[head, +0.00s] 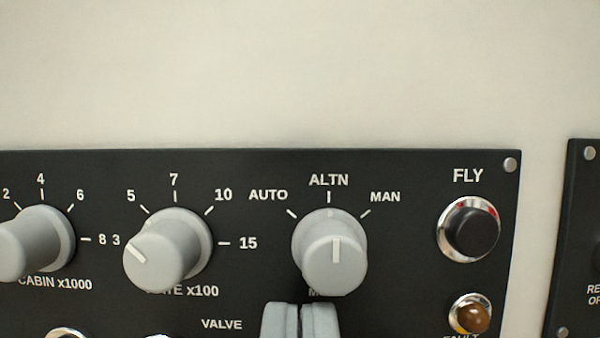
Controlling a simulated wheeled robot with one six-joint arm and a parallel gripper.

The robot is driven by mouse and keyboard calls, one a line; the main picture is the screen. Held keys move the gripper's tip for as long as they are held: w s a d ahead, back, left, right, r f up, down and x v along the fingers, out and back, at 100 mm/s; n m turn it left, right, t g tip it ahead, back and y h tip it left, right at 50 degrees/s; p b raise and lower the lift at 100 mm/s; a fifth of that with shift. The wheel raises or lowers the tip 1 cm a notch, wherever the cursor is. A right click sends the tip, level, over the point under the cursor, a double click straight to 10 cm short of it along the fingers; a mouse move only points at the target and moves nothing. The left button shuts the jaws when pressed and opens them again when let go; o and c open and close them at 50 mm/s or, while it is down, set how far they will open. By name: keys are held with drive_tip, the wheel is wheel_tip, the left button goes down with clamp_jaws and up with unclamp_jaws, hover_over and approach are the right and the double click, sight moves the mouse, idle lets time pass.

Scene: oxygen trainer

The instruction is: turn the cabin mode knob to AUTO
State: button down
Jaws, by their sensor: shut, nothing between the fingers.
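The cabin mode knob (334,262) is a light grey round knob on the black panel (400,320), right of centre in the head view. Labels AUTO, ALTN and MAN stand around its upper side. Its white line is upright and lines up with the ALTN mark. My gripper (300,308) shows at the bottom edge, just below the knob and overlapping the panel in the picture. Its two grey fingers are together with nothing between them. The label under the knob is mostly hidden by the knob.
The RATE knob (165,255) stands to the left, with the CABIN knob (30,245) farther left. The black FLY button (469,231) and an amber lamp (471,315) sit to the right. Another dark panel (575,240) is at the right edge. The pale wall above is clear.

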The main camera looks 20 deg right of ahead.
drive_tip(key=shift+d+r, duration=0.1)
drive_tip(key=shift+r, duration=0.1)
idle(0.5)
drive_tip(key=shift+s+d, duration=0.2)
drive_tip(key=shift+d, duration=0.3)
drive_tip(key=shift+s+d, duration=0.1)
drive_tip(key=shift+d, duration=0.25)
idle(0.5)
drive_tip(key=shift+s+f, duration=0.1)
drive_tip(key=shift+f, duration=0.05)
drive_tip(key=shift+d+f, duration=0.1)
drive_tip(key=shift+f, duration=0.1)
drive_tip(key=s, duration=0.2)
drive_tip(key=s+a, duration=0.1)
drive_tip(key=s, duration=0.2)
drive_tip(key=shift+s+a, duration=0.3)
